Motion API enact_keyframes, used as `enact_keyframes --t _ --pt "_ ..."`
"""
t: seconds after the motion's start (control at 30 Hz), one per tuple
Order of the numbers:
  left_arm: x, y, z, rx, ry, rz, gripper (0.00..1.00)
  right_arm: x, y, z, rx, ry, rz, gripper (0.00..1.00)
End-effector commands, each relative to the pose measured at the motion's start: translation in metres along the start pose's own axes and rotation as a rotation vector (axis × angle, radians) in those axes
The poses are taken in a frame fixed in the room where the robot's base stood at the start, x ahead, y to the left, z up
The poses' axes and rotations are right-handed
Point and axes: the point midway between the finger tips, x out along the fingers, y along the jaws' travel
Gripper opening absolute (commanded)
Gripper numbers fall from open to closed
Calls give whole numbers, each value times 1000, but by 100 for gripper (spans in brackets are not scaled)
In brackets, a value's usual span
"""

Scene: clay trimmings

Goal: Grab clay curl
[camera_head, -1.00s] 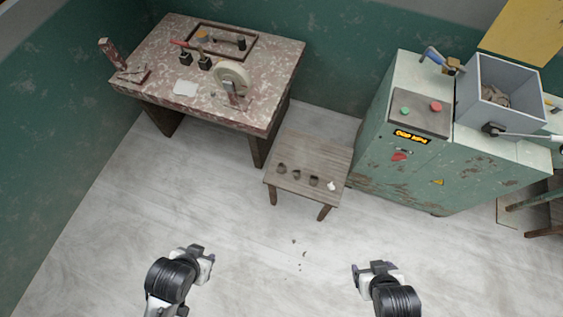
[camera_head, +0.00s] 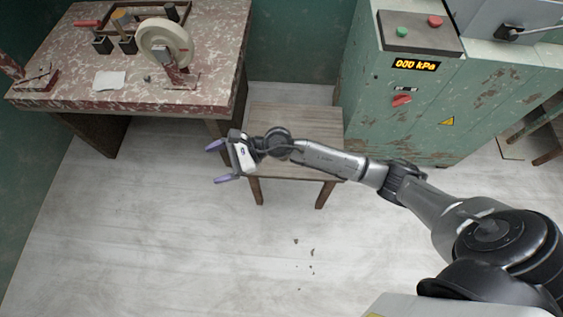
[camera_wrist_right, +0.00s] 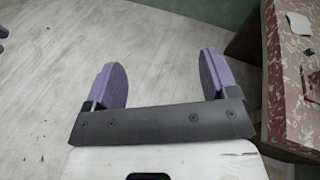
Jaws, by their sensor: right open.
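My right gripper (camera_head: 217,163) is at the left edge of the stool in the head view, with its purple fingers apart and pointing left. In the right wrist view the gripper (camera_wrist_right: 163,75) is open, with only bare floor between its fingers. Small dark clay bits (camera_head: 296,241) lie on the floor in front of the stool; I cannot tell which is a curl. The lumps seen on the stool earlier are hidden behind my right arm. Purple tips, likely my left gripper (camera_wrist_right: 3,28), show at the left edge of the right wrist view.
The wooden stool (camera_head: 297,120) stands under my right arm. A worn red table (camera_head: 190,98) with a wheel (camera_head: 165,45) and tools is at the back left. A green machine (camera_head: 420,120) with a lit display is at the right. The front floor is mostly clear.

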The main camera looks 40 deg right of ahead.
Motion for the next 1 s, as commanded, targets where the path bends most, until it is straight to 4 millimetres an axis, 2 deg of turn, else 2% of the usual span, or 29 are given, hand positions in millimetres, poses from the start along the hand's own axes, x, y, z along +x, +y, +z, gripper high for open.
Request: enact_keyframes --t 0.03,0.1,0.2,0.33,0.4,0.5,0.63,0.77,1.0 --pt "37 0 12 2 0 -2 42 4 0 -54 -133 121 69 80" --pt "59 1 19 5 -1 -4 42 -4 -5 -105 -304 297 179 80" --pt "88 1 29 6 -2 -5 42 -27 -20 -169 -491 540 332 80" --pt "118 2 38 5 -2 -5 42 -68 -44 -229 -640 815 509 80" --pt "130 3 42 5 -2 -4 42 -90 -57 -250 -683 936 589 80" --pt "142 4 46 2 -1 -2 42 -118 -70 -269 -711 1070 681 80" --pt "151 6 49 -3 0 2 42 -142 -81 -281 -719 1178 756 80" --pt "159 8 51 -7 1 5 42 -152 -84 -296 -717 1224 790 80" --pt "173 9 56 -8 1 6 42 -147 -78 -336 -715 1229 796 80"
